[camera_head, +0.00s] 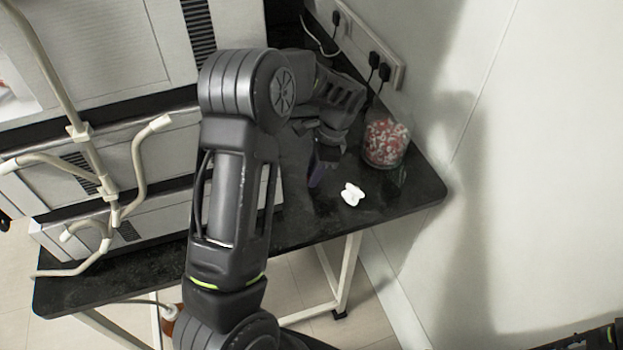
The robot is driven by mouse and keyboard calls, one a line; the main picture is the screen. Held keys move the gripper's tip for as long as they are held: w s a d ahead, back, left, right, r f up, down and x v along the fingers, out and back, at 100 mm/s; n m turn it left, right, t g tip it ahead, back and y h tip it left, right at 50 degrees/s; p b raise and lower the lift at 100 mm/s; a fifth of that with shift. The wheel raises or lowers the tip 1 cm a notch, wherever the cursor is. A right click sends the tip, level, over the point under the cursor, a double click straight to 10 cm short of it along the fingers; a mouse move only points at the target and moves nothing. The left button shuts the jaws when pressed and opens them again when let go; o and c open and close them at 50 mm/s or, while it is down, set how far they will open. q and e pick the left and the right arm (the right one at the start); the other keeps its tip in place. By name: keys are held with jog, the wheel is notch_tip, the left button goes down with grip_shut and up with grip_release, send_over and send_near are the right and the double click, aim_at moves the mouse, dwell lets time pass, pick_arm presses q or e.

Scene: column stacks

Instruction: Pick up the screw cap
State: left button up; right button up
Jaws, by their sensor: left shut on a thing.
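My left arm reaches over the black table (290,218), and its gripper (318,176) is low over the tabletop at the back right. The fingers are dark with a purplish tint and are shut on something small. I cannot make out what they hold, as the fingers and shadow hide it. A small white piece or cluster (352,194) lies on the table just right of the gripper, apart from it. I cannot tell whether it is a screw cap. My right gripper is out of view.
A clear jar (386,143) with red and white pieces stands right of the gripper, near the wall. A power strip (372,48) with plugs is behind. Large light grey machines (105,50) fill the left side, with pale bent tubes (95,160) in front.

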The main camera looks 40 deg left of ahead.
pick_arm(q)
grip_shut()
jog(key=shift+r, duration=0.1)
notch_tip(320, 180, up, 10)
dwell(0.6)
dwell(0.4)
